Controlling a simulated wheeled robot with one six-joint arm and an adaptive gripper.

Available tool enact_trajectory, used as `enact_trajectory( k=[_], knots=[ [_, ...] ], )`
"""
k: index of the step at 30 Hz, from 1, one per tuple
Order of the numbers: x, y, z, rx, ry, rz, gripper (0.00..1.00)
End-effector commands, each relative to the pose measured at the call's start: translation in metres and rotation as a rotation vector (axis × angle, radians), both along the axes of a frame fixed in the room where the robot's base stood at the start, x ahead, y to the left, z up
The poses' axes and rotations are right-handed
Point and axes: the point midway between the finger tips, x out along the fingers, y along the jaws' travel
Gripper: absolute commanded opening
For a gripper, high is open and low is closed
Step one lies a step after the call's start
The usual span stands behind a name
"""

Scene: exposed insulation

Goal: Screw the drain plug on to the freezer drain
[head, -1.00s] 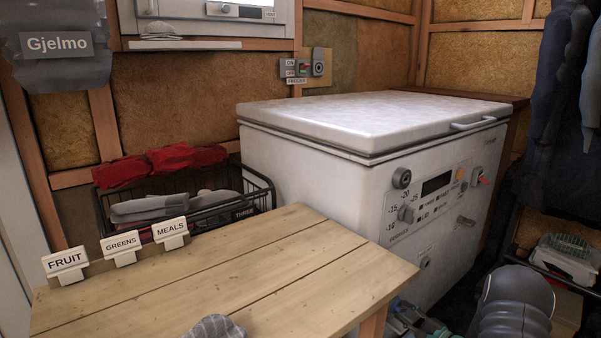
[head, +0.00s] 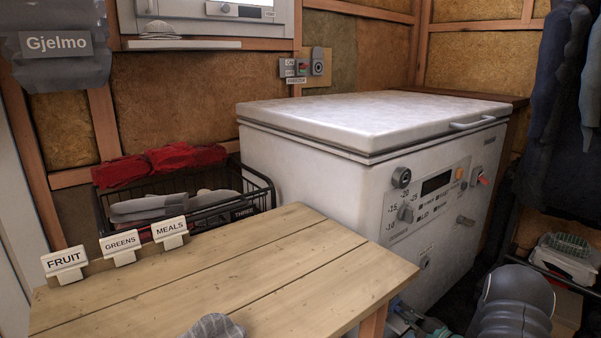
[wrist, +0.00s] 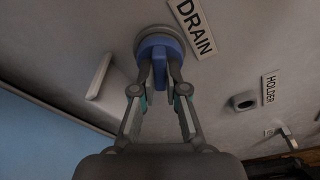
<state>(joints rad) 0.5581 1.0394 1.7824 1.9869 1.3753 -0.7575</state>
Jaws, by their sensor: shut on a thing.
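In the wrist view, my gripper (wrist: 160,82) is shut on the blue grip of the drain plug (wrist: 163,47). The plug sits against the round grey freezer drain (wrist: 140,38), beside the DRAIN label (wrist: 194,28). The plug faces the drain squarely, but its thread is hidden and I cannot tell how far it is engaged. In the head view, the white freezer (head: 300,160) stands with its lid shut. Part of my arm shows low at its front; the plug and drain are hidden there.
In the wrist view, an empty-looking round holder (wrist: 243,101) with a HOLDER label (wrist: 269,88) is to the right, and a pale bar (wrist: 99,75) is at the left. In the head view, a wooden table (head: 230,270) stands close to the freezer's left front. A wire basket (head: 262,188) is behind it.

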Motion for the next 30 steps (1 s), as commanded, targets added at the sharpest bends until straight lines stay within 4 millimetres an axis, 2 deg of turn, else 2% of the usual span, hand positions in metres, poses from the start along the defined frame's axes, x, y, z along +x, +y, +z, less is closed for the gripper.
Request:
enact_trajectory(
  k=[25, 30],
  knots=[
    [0.0044, 0.0059, 0.0014, -0.002, -0.003, 0.006, 0.00],
    [0.0044, 0.0064, 0.0026, 0.041, 0.030, 0.008, 0.00]
  ],
)
